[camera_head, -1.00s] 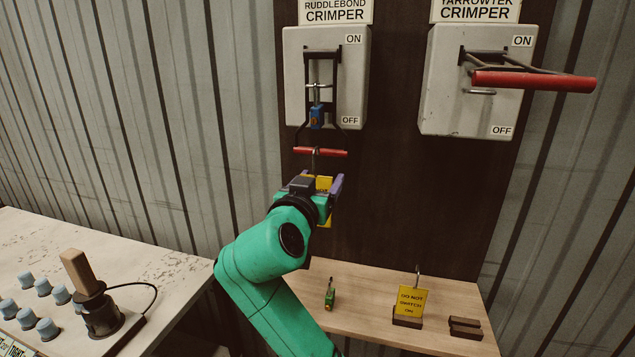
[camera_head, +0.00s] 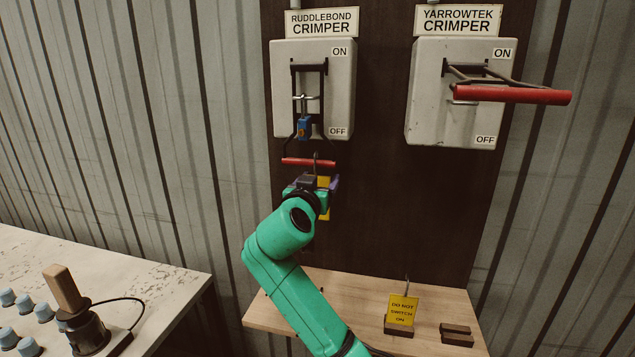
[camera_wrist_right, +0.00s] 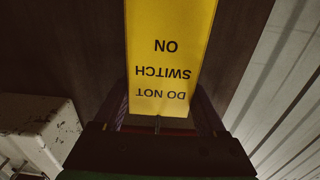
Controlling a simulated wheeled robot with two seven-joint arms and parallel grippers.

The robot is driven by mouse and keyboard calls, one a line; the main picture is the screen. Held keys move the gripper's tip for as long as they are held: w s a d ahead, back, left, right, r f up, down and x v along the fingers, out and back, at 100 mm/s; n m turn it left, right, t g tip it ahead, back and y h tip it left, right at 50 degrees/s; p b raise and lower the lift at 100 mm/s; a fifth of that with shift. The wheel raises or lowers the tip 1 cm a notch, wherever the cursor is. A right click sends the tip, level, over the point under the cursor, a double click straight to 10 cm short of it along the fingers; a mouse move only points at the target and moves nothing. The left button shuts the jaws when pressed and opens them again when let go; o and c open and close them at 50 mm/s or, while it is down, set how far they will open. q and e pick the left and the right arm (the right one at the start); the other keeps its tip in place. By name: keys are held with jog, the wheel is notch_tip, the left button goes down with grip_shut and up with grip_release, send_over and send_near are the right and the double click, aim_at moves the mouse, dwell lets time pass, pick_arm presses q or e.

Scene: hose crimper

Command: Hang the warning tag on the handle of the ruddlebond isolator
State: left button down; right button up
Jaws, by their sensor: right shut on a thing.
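The ruddlebond isolator (camera_head: 341,85) is the left grey box on the dark panel. Its red handle (camera_head: 308,161) is down, toward OFF, and a blue padlock (camera_head: 304,127) hangs at its linkage. My right gripper (camera_head: 322,188) is just below the handle, shut on a yellow warning tag (camera_head: 323,212). The tag also fills the middle of the right wrist view (camera_wrist_right: 168,60), reading DO NOT SWITCH ON upside down. Its hook rises at the red bar; I cannot tell whether it is around the bar or only beside it. My left gripper is out of view.
The yarrowtek isolator (camera_head: 425,105) is at right, its red handle (camera_head: 515,95) sticking outward. A second yellow tag (camera_head: 402,309) stands in a holder on the wooden shelf (camera_head: 360,295), beside an empty dark holder (camera_head: 457,334). A bench (camera_head: 150,270) with blue knobs is at left.

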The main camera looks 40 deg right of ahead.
jog(key=shift+f, duration=0.35)
jog(key=o, duration=1.3)
jog(key=shift+c, duration=0.2)
jog(key=b+v, duration=0.3)
jog(key=v, duration=1.1)
jog(key=shift+s+a+b, duration=0.2)
jog(key=shift+a+b, duration=0.05)
jog(key=shift+b, duration=0.15)
